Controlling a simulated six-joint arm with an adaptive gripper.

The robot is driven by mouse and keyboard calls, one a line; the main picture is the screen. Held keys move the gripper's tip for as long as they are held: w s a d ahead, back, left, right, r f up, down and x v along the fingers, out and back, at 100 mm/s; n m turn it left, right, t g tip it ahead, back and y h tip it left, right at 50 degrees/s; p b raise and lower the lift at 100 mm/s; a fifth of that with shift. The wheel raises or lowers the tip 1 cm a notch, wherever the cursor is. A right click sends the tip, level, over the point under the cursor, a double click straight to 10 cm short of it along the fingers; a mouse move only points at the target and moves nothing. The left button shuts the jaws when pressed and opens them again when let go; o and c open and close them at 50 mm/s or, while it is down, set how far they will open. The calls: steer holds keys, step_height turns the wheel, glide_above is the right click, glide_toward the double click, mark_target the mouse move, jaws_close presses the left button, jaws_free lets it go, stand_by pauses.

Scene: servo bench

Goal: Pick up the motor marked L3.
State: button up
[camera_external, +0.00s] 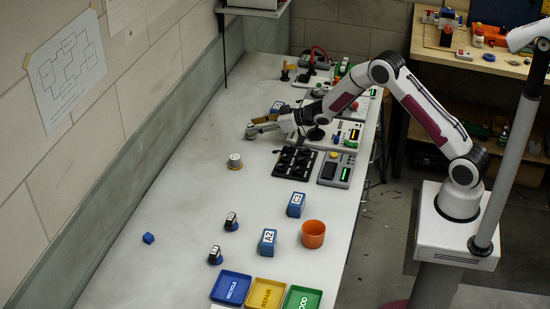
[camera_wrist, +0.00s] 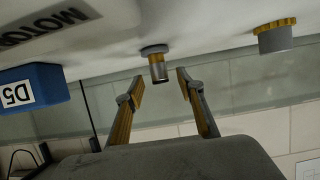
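No L3 marking is readable in either view. In the external view my gripper (camera_external: 252,129) is low over the far part of the bench, left of the instrument panels.
A wider grey cylinder with a yellow base (camera_external: 235,161) stands in the bench middle. Blue labelled boxes A2 (camera_external: 268,242) and D5 (camera_wrist: 32,88), an orange cup (camera_external: 313,234), and blue (camera_external: 231,288), yellow (camera_external: 266,294) and green (camera_external: 302,299) trays are around. The bench's left side is mostly clear.

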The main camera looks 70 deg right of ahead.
jaws_close()
step_height(320, 180, up, 10)
stand_by(1.0)
stand_by(0.4)
